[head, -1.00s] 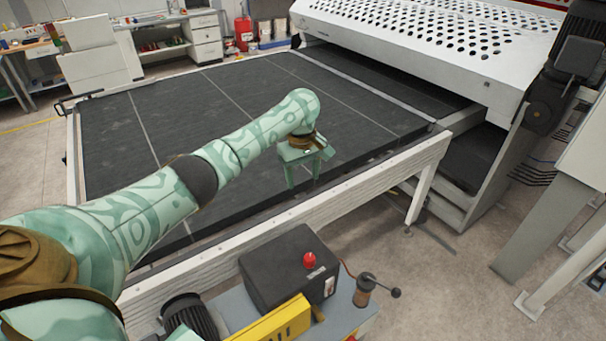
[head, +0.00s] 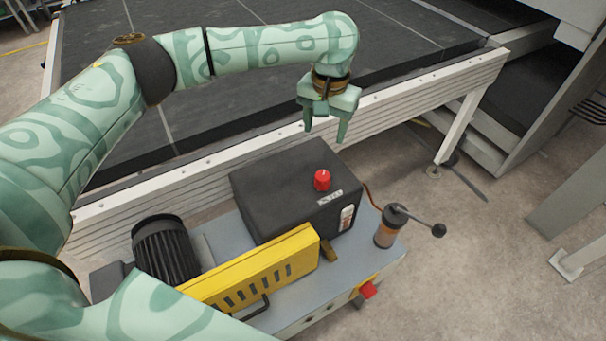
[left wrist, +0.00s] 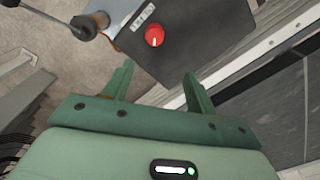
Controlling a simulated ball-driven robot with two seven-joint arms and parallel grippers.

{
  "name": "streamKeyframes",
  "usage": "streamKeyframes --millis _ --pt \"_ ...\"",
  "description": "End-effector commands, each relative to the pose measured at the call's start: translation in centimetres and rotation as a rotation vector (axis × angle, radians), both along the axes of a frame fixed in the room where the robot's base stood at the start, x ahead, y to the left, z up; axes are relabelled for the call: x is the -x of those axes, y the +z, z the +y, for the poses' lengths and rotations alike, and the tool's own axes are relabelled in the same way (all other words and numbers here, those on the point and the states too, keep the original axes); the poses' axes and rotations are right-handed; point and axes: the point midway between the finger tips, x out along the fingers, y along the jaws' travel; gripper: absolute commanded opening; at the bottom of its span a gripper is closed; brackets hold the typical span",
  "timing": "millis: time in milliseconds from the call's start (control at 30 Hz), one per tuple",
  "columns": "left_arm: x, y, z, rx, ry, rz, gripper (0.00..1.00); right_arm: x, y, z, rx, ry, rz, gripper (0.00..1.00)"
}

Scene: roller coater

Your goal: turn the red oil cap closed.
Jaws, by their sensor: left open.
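The red oil cap (head: 322,180) stands on top of a black box-shaped tank (head: 275,195) on the pump unit. It also shows in the left wrist view as a round red knob (left wrist: 154,36) with a white mark, beside a small label plate. My left gripper (head: 325,134) points down, above and a little behind the cap, apart from it. Its fingers are open and empty. In the left wrist view the open fingers (left wrist: 158,75) reach toward the cap, which lies beyond the fingertips. My right gripper is not in view.
A yellow slotted guard (head: 255,270), a black motor (head: 165,248) and a lever with a black ball (head: 438,230) surround the tank. A red knob (head: 368,290) is on the unit's front. The conveyor's white frame rail (head: 200,175) runs behind the tank.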

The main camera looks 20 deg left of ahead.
Motion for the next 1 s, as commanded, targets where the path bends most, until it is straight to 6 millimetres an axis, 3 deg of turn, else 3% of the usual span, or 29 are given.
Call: streamKeyframes --millis 100,267,433,700,1000 --pt "0.5 0.6 -0.8 0.035 -0.068 0.018 0.57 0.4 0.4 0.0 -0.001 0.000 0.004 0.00" --pt "0.4 -0.6 -0.8 0.037 -0.097 0.019 0.57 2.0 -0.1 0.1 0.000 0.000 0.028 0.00" --pt "0.5 -4.2 -0.8 0.037 -0.094 0.021 0.57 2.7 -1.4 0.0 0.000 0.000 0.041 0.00" --pt "0.5 -11.3 -0.7 0.036 -0.091 0.020 0.57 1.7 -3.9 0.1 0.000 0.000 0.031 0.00" --pt "0.4 -15.4 -0.8 0.036 -0.093 0.016 0.57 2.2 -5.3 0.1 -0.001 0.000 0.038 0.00"
